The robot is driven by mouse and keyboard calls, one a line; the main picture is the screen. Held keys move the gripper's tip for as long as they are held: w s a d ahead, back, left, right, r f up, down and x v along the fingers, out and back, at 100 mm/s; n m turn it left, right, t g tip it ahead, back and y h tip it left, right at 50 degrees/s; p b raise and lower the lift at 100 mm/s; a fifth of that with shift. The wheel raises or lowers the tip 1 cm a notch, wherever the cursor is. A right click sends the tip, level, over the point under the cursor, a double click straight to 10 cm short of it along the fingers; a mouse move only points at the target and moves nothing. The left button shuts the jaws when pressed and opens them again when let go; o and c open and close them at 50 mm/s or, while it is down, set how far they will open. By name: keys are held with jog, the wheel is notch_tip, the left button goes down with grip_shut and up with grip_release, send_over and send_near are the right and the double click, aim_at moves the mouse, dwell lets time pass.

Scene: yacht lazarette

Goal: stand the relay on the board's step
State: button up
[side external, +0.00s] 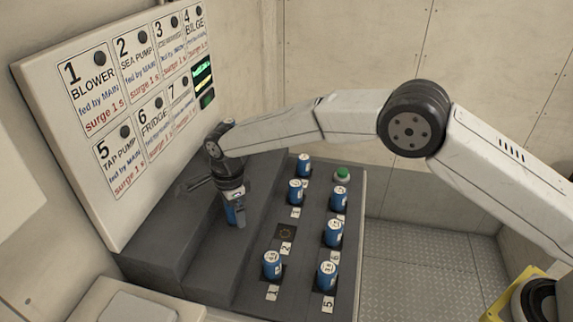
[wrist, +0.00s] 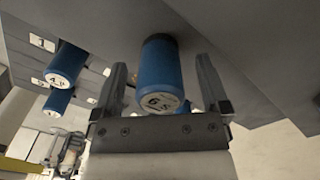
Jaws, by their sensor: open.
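A blue relay (wrist: 161,72) with a pale, marked end cap stands on the dark grey step (side external: 205,265) of the board. In the side view the relay (side external: 231,214) is partly hidden by my gripper (side external: 236,222). My gripper is open, with one finger on each side of the relay. In the wrist view gaps show between the relay and both fingers. The relay's foot is hard to see in the side view.
Socket 2 (side external: 286,232) is empty. A green button (side external: 342,174) is at the deck's far end. A label panel (side external: 120,100) rises behind the step.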

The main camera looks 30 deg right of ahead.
jog(key=shift+r, duration=3.95)
jog(key=s+d+r+n+t, duration=0.1)
jog(key=s+d+n, duration=0.25)
jog(key=d, duration=0.45)
jog(key=s+d+r+n, duration=0.1)
jog(key=s+d+n, duration=0.3)
jog(key=d, duration=0.5)
jog(key=s+d+f+n, duration=0.1)
jog(key=s+d+n, duration=0.4)
jog(key=s, duration=0.4)
jog(key=s+d+f+n+t, duration=0.1)
jog(key=s+d+f+n, duration=0.1)
jog(key=s+d+n, duration=0.3)
jog(key=s+d, duration=0.2)
jog(key=s, duration=0.1)
jog(key=shift+s+t, duration=0.3)
jog(key=shift+s, duration=0.1)
